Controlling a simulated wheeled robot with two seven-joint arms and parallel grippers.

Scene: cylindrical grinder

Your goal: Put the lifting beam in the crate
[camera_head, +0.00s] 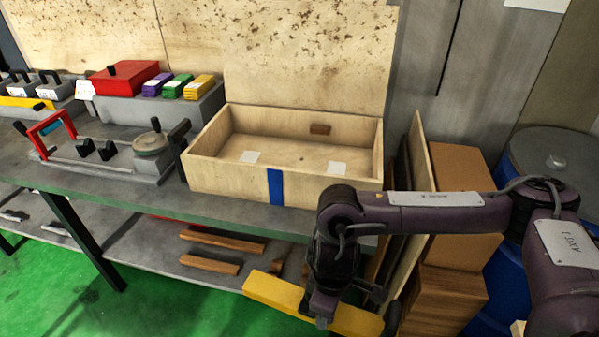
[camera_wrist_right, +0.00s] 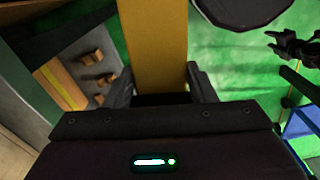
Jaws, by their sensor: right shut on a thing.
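The lifting beam is a long yellow bar (camera_head: 268,292) in front of the bench, below the level of its top. My right gripper (camera_head: 322,305) is shut on it near its middle. In the right wrist view the yellow bar (camera_wrist_right: 153,40) runs away from between the fingers of my right gripper (camera_wrist_right: 160,85). The crate (camera_head: 230,181) is an open wooden box on the bench top, with a blue stripe on its front. The bar is outside and below it. My left gripper (camera_wrist_right: 290,46) shows small at the right of the wrist view, with its fingers apart.
A grey fixture (camera_head: 110,160) stands left of the crate. Boards and brown boxes (camera_head: 460,170) stand to the right, beside a blue drum (camera_head: 550,150). Wooden bars (camera_head: 222,240) lie on the lower shelf.

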